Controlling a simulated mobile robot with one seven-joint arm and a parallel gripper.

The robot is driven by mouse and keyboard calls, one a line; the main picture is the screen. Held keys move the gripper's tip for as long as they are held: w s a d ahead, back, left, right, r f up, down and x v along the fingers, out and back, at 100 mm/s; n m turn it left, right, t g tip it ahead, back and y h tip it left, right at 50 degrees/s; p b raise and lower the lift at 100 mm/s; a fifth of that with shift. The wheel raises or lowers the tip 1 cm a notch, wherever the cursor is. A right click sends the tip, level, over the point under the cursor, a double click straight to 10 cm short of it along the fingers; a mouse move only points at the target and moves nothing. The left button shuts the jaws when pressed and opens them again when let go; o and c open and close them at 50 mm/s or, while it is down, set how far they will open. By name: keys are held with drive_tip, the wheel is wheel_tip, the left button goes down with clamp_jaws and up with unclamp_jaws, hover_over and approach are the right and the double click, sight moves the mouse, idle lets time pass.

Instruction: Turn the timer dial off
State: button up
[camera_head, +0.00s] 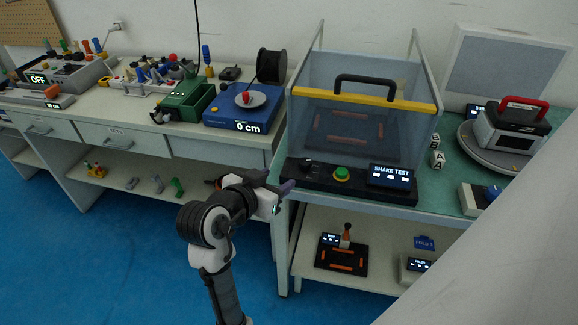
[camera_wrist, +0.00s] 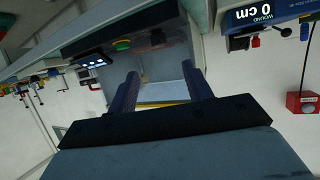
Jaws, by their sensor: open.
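The SHAKE TEST unit stands on the right-hand bench, with a dark front panel (camera_head: 340,185) below a clear box with a yellow front bar (camera_head: 365,98). A dark dial (camera_head: 308,164) sits at the panel's left end, beside a green button (camera_head: 341,174) and a lit display (camera_head: 390,176). I cannot read a label on the dial or tell its setting. The panel also shows upside down in the wrist view, with its green button (camera_wrist: 122,45). My gripper (camera_head: 284,188) is open and empty, in front of and below the panel's left end, apart from it. Its two fingers (camera_wrist: 160,88) show in the wrist view.
A blue box reading 0 cm (camera_head: 240,115) and a black spool (camera_head: 271,66) stand on the left bench. A handled machine (camera_head: 510,128) sits on a round plate at right. A blue-knobbed box (camera_head: 482,196) is near the right bench edge. Lower shelves hold small items.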

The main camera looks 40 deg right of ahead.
sight(304, 164)
drive_tip(key=p+x, duration=0.2)
drive_tip(key=x, duration=1.1)
drive_tip(key=shift+d+f, duration=0.1)
drive_tip(key=shift+d, duration=0.25)
drive_tip(key=c, duration=1)
drive_tip(key=shift+o, duration=0.2)
